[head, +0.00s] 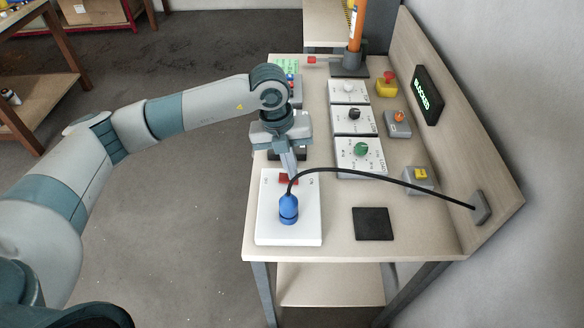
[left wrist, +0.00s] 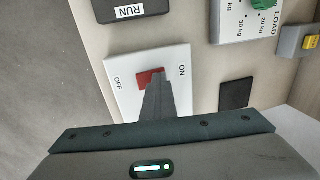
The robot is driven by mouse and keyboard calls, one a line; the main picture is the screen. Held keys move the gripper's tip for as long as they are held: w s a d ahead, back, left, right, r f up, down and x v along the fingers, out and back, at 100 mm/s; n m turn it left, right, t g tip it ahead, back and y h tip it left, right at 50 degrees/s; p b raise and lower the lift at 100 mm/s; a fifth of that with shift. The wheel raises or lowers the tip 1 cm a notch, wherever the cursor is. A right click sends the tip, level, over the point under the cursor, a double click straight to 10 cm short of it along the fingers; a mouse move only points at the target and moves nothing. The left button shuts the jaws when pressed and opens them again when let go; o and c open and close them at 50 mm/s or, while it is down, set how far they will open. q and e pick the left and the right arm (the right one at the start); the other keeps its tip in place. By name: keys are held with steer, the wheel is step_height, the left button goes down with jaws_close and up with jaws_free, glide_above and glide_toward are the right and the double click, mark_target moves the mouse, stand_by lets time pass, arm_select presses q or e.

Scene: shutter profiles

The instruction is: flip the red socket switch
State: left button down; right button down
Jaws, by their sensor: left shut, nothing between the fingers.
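The red socket switch (head: 289,180) sits at the far end of a white socket plate (head: 270,230) on the bench. In the left wrist view the red switch (left wrist: 150,77) lies between the words OFF at left and ON at right. My left gripper (head: 289,172) is shut and empty, pointing down with its tips at the switch. In the left wrist view the fingers (left wrist: 158,84) cover part of the switch, and I cannot tell if they touch it. A blue plug (head: 289,208) with a black cable stands in the socket. My right gripper is not in view.
The black cable (head: 390,178) arches from the plug to a grey wall outlet (head: 481,206). A black square pad (head: 373,224) lies right of the plate. Panels with knobs (head: 360,150) stand behind it. A BLOCKED sign (head: 427,95) is on the back board.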

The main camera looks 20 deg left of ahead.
arm_select(q)
steer(key=shift+s+a+f, duration=0.1)
steer(key=shift+a+f, duration=0.1)
steer(key=shift+a, duration=0.05)
steer(key=shift+s+a+r, duration=0.1)
steer(key=shift+s+a, duration=0.1)
steer(key=shift+a, duration=0.4)
steer(key=shift+w+d+r, duration=0.1)
steer(key=shift+d, duration=0.05)
